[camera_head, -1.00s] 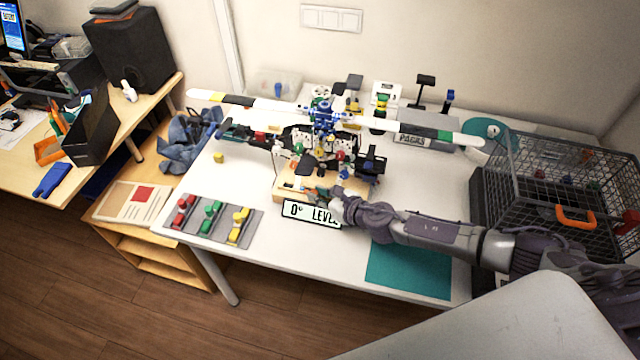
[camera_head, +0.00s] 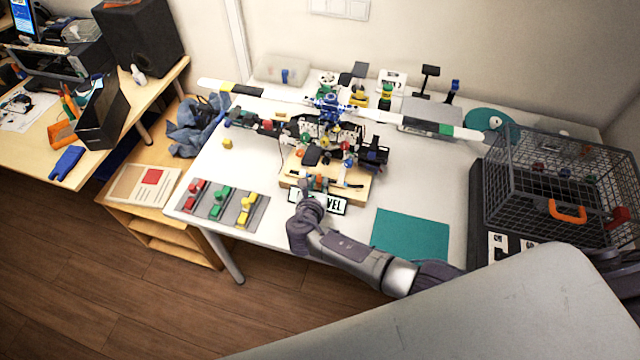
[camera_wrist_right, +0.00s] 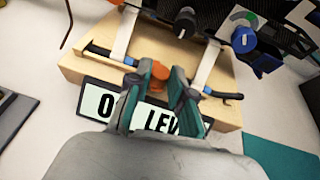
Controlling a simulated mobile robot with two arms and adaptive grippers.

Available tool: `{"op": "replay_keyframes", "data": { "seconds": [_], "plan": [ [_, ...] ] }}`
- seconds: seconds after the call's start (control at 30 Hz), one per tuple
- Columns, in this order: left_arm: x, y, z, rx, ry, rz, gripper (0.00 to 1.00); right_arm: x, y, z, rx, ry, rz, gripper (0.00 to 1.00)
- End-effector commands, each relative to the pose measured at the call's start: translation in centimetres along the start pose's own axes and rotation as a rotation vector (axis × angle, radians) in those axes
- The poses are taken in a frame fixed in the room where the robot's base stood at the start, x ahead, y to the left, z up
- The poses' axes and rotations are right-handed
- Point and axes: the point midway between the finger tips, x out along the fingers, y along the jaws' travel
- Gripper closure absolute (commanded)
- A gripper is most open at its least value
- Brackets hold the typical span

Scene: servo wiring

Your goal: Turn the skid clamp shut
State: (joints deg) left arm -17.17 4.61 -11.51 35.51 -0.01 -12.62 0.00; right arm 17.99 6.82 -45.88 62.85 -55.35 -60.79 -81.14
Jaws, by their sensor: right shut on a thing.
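The helicopter model (camera_head: 325,135), with its long rotor, stands on a wooden block (camera_head: 352,192) on the white table. In the right wrist view, the block's front edge (camera_wrist_right: 225,115) shows, with two white uprights and dark blue-tipped skid ends (camera_wrist_right: 222,95) on it. The orange skid clamp (camera_wrist_right: 160,71) sits at the front middle between the skid ends. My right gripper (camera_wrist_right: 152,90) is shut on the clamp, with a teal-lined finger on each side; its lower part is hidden. My right gripper (camera_head: 308,187) is at the block's front edge in the head view. My left gripper is out of view.
The "0° LEVEL" plate (camera_head: 335,206) lies in front of the block, partly covered by my arm. A grey mat (camera_head: 243,221) with coloured blocks is to the left, a teal mat (camera_head: 410,240) to the right. A wire basket (camera_head: 550,215) stands at far right.

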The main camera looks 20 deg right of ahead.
Motion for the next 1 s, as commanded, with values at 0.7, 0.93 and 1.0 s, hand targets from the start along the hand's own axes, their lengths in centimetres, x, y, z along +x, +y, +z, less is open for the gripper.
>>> {"op": "replay_keyframes", "data": {
  "seconds": [0.7,0.93,1.0],
  "plan": [
    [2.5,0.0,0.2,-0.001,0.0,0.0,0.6,0.2,0.6,0.1,0.123,-0.002,-0.298,1.0],
    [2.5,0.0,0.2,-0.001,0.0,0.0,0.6,0.2,0.5,0.1,0.125,-0.003,-0.302,1.0],
    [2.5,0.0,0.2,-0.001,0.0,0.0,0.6,0.2,0.5,0.1,0.126,-0.003,-0.302,1.0]
  ]
}}
